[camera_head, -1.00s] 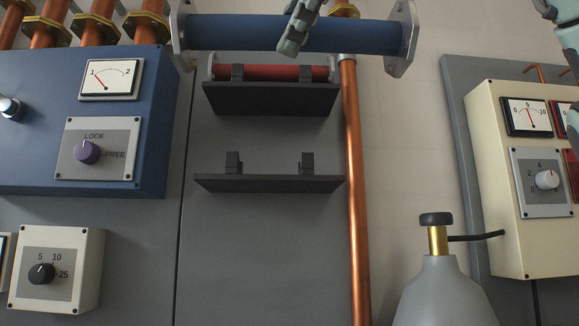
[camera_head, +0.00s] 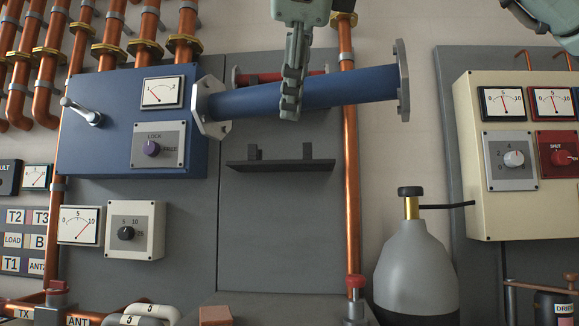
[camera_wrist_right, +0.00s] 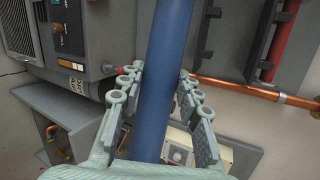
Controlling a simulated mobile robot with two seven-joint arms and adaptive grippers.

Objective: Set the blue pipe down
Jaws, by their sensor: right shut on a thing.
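The blue pipe (camera_head: 345,92) has a grey flange at each end. It hangs in front of the racks in the head view, tilted, with its left end lower and seemingly nearer. My right gripper (camera_head: 289,106) comes down from above and is shut around its middle. The right wrist view shows the pipe (camera_wrist_right: 166,75) between the fingers (camera_wrist_right: 158,82). Below it, the lower black shelf (camera_head: 282,166) has two upright brackets and is empty. A red pipe (camera_head: 256,78) sits behind the blue one, mostly hidden. My left gripper is out of view.
A blue box (camera_head: 100,150) with a dial and knob stands behind the pipe's left end. A vertical copper pipe (camera_head: 351,210) runs right of the shelves. A grey gas cylinder (camera_head: 415,270) stands lower right. A cream meter box (camera_head: 468,140) is at right.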

